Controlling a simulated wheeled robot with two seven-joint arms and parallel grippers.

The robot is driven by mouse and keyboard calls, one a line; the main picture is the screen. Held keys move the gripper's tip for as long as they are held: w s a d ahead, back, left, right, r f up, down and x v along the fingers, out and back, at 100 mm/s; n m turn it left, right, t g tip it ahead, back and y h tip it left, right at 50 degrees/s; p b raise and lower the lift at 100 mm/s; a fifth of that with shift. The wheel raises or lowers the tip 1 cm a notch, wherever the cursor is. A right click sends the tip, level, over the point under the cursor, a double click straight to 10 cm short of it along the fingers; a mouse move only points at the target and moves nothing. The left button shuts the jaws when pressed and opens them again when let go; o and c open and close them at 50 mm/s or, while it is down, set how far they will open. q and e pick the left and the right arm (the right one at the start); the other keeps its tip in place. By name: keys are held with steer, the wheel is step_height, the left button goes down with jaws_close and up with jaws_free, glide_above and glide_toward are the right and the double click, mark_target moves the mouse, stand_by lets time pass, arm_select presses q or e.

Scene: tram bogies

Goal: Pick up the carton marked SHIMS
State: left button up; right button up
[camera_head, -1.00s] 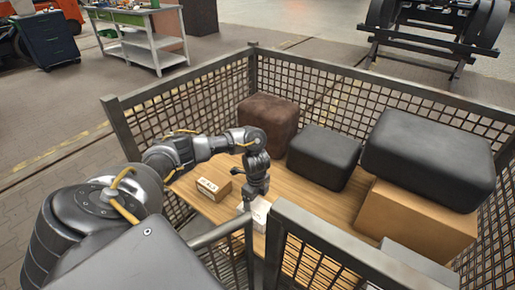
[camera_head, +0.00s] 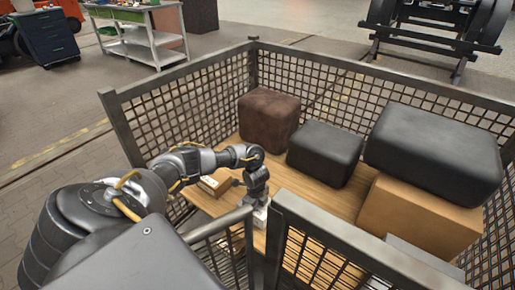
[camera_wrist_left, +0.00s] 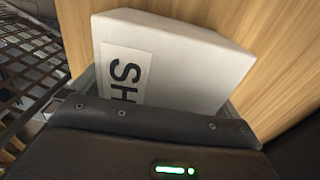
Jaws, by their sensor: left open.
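The white carton (camera_wrist_left: 175,62) stands on the wooden floor of the mesh cage, with black letters "SH" showing on its label; the rest of the word is hidden by my gripper. In the head view the white carton (camera_head: 261,216) shows only partly, below my left gripper (camera_head: 257,203). My left gripper is open and down at the carton, with a finger at each side of it in the wrist view; whether they touch it I cannot tell. My right gripper is not in view.
A small brown carton (camera_head: 215,184) lies just left of my gripper, partly behind my arm. Dark soft blocks (camera_head: 325,153) and a large cardboard box (camera_head: 415,222) fill the back and right. Mesh walls (camera_head: 185,108) surround the floor; the front rail (camera_head: 345,245) is close by.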

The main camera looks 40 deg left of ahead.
arm_select(q)
steer(key=c, duration=0.8)
steer(key=shift+r, duration=0.15)
steer(key=shift+r, duration=0.55)
steer(key=r, duration=0.1)
steer(key=r+p, duration=0.1)
steer(key=shift+s+r, duration=0.2)
steer(key=shift+r, duration=0.1)
steer(key=shift+s+d+r+p, duration=0.4)
steer(key=shift+s+r+p, duration=0.35)
steer(key=shift+s+r, duration=1.15)
steer(key=shift+s+d+r+p, duration=0.4)
steer(key=shift+s+r+p, duration=0.6)
steer(key=shift+s, duration=1.55)
steer(key=shift+s+d+r+p, duration=0.45)
steer(key=shift+s+r, duration=1.3)
steer(key=shift+s, duration=0.45)
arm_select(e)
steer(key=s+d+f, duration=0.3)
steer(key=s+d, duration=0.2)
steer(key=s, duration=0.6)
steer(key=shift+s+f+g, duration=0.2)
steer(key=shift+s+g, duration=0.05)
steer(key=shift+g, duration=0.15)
